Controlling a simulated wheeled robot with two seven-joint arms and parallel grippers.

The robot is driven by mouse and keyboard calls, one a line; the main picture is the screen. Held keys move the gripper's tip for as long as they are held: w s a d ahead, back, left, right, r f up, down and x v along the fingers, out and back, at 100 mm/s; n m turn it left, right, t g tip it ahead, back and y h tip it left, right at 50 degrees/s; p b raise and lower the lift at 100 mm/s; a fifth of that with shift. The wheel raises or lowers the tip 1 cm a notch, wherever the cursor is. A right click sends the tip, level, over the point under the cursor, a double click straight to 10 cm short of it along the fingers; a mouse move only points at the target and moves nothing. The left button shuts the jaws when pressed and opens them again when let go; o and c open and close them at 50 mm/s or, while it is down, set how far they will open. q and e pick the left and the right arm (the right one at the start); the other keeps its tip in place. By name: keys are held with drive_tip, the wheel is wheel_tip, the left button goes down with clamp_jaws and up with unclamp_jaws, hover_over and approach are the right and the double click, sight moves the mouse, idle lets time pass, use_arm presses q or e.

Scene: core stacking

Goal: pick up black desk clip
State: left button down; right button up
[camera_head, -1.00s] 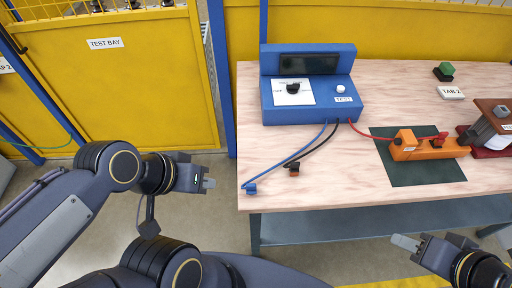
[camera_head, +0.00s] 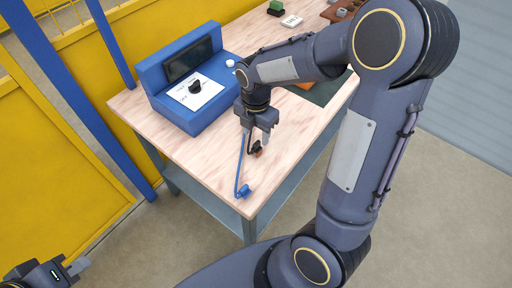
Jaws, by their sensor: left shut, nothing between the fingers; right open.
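The black desk clip (camera_head: 257,148) lies on the wooden table near its front edge, at the end of a dark lead. My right gripper (camera_head: 259,133) points down just above and behind it, with its fingers apart and nothing seen between them. Whether a fingertip touches the clip cannot be told. My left gripper (camera_head: 78,267) is low at the bottom left, away from the table, shut and empty.
The blue test box (camera_head: 190,80) stands behind to the left. A green block (camera_head: 275,8) and a white label (camera_head: 291,21) lie at the back. My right arm hides part of the dark mat (camera_head: 328,92).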

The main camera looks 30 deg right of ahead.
sight(257, 143)
wheel_tip(257, 143, down, 7)
drive_tip(key=shift+s+r, duration=0.1)
drive_tip(key=shift+s, duration=0.05)
clamp_jaws()
idle(0.5)
drive_tip(key=shift+r, duration=0.1)
